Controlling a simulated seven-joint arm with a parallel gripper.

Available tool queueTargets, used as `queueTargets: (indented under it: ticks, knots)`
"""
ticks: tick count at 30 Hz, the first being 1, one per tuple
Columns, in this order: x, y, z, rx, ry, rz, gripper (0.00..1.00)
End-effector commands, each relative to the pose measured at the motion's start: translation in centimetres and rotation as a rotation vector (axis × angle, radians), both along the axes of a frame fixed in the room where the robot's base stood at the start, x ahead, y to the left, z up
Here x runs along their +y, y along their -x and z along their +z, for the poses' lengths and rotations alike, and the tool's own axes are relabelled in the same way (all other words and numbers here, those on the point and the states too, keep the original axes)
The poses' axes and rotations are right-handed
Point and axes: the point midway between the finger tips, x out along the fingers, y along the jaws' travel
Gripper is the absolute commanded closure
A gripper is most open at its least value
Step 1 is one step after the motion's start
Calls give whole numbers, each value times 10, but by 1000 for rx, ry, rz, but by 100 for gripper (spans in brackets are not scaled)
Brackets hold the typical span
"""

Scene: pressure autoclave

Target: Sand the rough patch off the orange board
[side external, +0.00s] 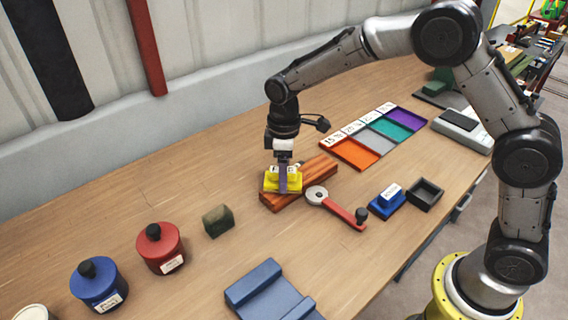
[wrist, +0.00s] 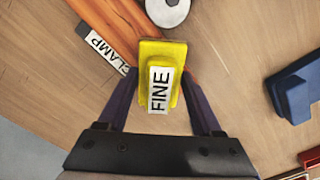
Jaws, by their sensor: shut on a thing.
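The orange board (side external: 318,172) lies on the wooden bench; it also shows in the wrist view (wrist: 120,28). My gripper (side external: 283,180) is shut on a yellow sanding block (wrist: 150,50) with a white label reading FINE. The block (side external: 268,184) is over the near-left end of the board and looks to be on its top face, though I cannot be sure of contact. I see no rough patch; the block and fingers cover part of the board. A blue block (side external: 388,200) with a white label stands to the right of the board.
A clamp with a red handle (side external: 343,212) lies beside the board. A dark open box (side external: 425,194), coloured trays (side external: 355,153), a green block (side external: 218,220), red (side external: 160,250) and blue (side external: 97,285) jars and a blue-grey holder (side external: 268,292) stand around.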

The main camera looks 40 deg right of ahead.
Motion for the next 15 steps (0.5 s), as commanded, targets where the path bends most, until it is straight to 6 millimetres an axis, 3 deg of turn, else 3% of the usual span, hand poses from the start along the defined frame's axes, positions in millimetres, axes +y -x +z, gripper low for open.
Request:
queueTargets:
  ticks: [15]
  knots:
    - [-46,0,-6,1,0,-3,78]
